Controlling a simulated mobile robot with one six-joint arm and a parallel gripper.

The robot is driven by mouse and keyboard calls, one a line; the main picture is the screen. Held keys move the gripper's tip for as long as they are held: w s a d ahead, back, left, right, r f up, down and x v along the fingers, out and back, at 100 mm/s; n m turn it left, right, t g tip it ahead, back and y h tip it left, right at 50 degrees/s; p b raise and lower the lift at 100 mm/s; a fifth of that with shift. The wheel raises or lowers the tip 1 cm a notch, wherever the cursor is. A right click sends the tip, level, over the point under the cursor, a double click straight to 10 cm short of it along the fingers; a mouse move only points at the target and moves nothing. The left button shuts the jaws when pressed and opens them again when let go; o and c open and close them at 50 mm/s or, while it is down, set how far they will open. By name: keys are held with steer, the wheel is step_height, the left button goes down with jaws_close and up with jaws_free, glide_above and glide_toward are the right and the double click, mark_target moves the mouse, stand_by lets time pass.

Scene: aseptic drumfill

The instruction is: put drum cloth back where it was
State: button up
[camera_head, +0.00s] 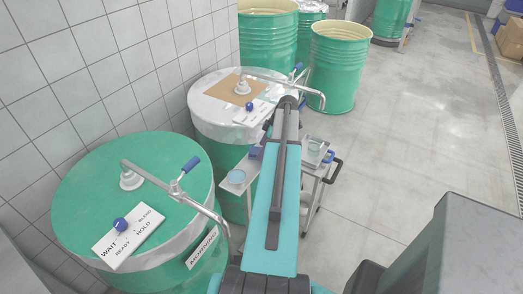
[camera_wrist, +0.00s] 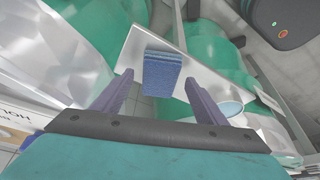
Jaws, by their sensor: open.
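The drum cloth is a folded, textured blue cloth (camera_wrist: 162,72) in the wrist view. It lies on a pale grey flat top (camera_wrist: 137,43), near the middle of the picture. My gripper (camera_wrist: 158,79) is open, with one finger to each side of the cloth in the picture. The cloth appears between and beyond the fingertips, and I cannot tell the exact gap. No contact between the fingers and the cloth shows. In the head view my arm hides most of the small cart (camera_head: 228,187), and I cannot clearly make out the cloth there.
A green-lidded drum (camera_head: 133,180) with a metal arm and a WAIT/READY sign (camera_head: 128,236) stands front left. A white-wrapped drum (camera_head: 215,115) with a brown square (camera_head: 232,92) stands behind it. A round pale-blue dish (camera_wrist: 230,108) is beside my right finger. Open floor (camera_head: 420,130) lies right.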

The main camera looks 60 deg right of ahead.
steer(key=b+v, duration=0.3)
steer(key=v, duration=0.8)
stand_by(1.0)
